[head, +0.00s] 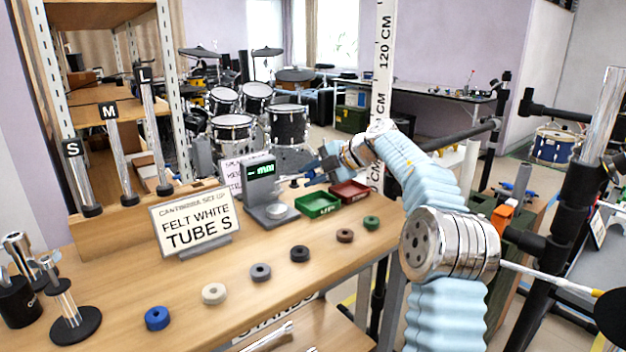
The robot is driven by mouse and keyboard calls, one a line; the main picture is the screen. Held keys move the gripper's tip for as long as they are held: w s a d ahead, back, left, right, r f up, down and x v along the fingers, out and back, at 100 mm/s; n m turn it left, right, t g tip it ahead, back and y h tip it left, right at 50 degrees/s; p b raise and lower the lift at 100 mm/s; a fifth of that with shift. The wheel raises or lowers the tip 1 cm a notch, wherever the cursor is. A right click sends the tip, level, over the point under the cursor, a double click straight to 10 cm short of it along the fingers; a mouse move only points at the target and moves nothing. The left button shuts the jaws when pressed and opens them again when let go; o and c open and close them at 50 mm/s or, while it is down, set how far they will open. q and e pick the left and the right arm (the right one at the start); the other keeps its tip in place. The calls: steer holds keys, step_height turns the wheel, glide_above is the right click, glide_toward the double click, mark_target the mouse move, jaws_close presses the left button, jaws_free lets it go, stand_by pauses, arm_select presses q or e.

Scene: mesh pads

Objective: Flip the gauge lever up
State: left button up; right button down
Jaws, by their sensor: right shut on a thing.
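The gauge (260,172) is a grey upright unit with a green-lit display, standing on the wooden table behind the felt rings. A thin lever (291,179) sticks out from its right side. My right gripper (312,172) reaches in from the right, at the lever's outer end, and is shut on it. The fingertips are small and partly hidden, so the exact grip is hard to see. My left gripper is not in view.
A sign reading "FELT WHITE TUBE S" (196,222) stands left of the gauge. A green tray (318,212) and a red tray (350,198) sit close under my right arm. Several coloured rings, including a blue one (157,318), line the table front. Tubes S, M, L stand behind.

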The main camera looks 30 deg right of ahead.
steer(key=shift+w+d+r+m+g, duration=0.15)
steer(key=shift+w+r+m+g, duration=0.2)
steer(key=shift+r+g, duration=0.35)
steer(key=shift+w+g+h, duration=0.1)
steer(key=shift+g+h, duration=0.2)
steer(key=shift+r, duration=0.1)
steer(key=c, duration=0.9)
jaws_free()
steer(key=s+d, duration=0.2)
steer(key=s, duration=0.2)
steer(key=s+d+r+b, duration=0.1)
steer(key=s+d, duration=0.2)
steer(key=s+d+r, duration=0.1)
steer(key=s+d, duration=0.2)
steer(key=s, duration=0.1)
steer(key=shift+s+b, duration=0.3)
steer(key=shift+s, duration=0.05)
